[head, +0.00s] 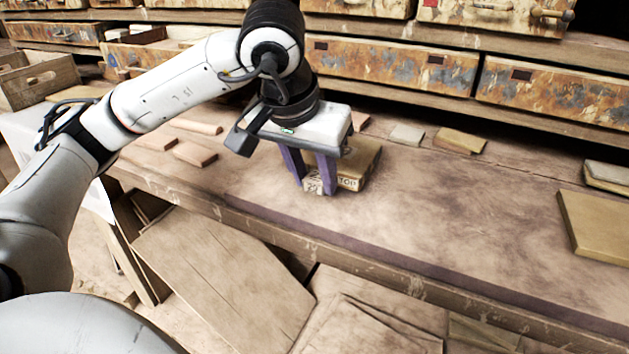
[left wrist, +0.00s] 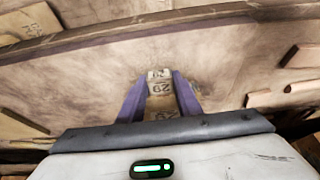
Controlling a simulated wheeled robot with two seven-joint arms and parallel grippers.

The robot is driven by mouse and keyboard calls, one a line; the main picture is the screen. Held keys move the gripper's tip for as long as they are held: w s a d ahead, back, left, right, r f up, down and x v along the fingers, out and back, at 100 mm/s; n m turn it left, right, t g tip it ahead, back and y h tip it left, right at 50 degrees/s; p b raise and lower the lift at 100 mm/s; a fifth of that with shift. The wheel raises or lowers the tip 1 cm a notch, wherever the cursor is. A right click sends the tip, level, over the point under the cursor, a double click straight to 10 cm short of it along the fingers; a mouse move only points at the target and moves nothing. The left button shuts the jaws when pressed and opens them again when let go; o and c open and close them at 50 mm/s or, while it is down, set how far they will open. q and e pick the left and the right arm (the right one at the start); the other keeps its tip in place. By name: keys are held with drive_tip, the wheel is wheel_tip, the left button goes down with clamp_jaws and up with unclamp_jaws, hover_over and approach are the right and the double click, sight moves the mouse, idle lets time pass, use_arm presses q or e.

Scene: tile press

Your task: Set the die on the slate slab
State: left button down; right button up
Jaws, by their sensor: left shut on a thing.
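My left gripper (head: 317,187) points down over the workbench, its purple fingers shut on a small pale die (head: 314,186) with dark printed marks. The die shows between the fingertips in the left wrist view (left wrist: 159,86), with printed characters on its faces. Right behind it in the head view stands a tan block (head: 362,163) lettered "TOP", partly hidden by my gripper. I cannot tell whether the die touches this block or the bench. I cannot say for sure which flat piece is the slate slab; a greyish tile (head: 407,134) lies farther back. My right gripper is not in view.
The workbench (head: 460,215) is bare across its middle and right front. A tan slab (head: 596,226) and stacked tiles (head: 608,174) lie at the right, a yellowish tile (head: 460,139) at the back. Reddish tiles (head: 195,153) lie left of my gripper. Drawers (head: 390,65) line the back.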

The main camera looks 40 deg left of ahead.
use_arm(q)
drive_tip(key=shift+f, duration=0.35)
drive_tip(key=shift+f, duration=0.2)
drive_tip(key=c, duration=1.3)
unclamp_jaws()
drive_tip(key=shift+r, duration=0.25)
drive_tip(key=p+v, duration=0.3)
drive_tip(key=v, duration=0.8)
drive_tip(key=shift+s+d+r, duration=0.1)
drive_tip(key=shift+s+r, duration=0.2)
